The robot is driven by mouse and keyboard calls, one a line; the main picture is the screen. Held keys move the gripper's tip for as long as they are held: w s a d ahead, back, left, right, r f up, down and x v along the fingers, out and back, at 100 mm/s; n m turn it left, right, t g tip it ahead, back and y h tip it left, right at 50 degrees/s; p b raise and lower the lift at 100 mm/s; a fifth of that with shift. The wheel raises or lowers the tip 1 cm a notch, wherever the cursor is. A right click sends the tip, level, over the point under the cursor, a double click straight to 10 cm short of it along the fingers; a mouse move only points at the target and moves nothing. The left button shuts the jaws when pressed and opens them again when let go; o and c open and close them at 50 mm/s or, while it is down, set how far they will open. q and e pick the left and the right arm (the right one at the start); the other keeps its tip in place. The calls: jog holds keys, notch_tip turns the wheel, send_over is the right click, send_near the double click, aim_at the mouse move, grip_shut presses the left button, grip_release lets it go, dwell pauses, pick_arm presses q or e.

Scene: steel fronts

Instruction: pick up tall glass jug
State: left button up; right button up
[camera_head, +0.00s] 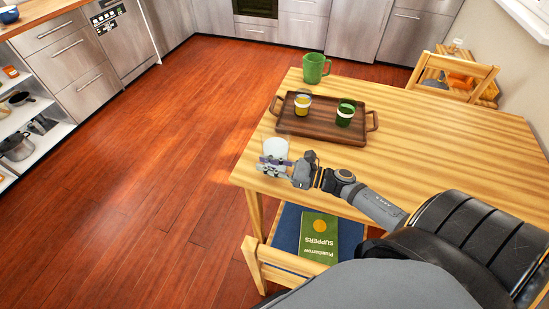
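A pale, translucent glass vessel (275,147), which looks like the tall glass jug, is at the near left corner of the table, upright. My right gripper (274,164) is right at its near side, overlapping its lower part. The fingers are small and partly blend with the glass, so I cannot tell whether they are shut on it. I cannot make out a handle on it or whether its base touches the table. A green jug with a handle (314,68) stands at the table's far left edge. My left gripper is out of view.
A brown wooden tray (310,126) lies behind the vessel, holding a yellow-banded cup (302,104) and a green cup (345,115). The wooden table (450,145) is clear to the right. A chair (255,262) with a green book (319,236) stands at the near side.

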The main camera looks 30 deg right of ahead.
grip_shut()
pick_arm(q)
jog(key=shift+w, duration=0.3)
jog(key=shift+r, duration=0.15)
pick_arm(e)
jog(key=shift+r, duration=0.25)
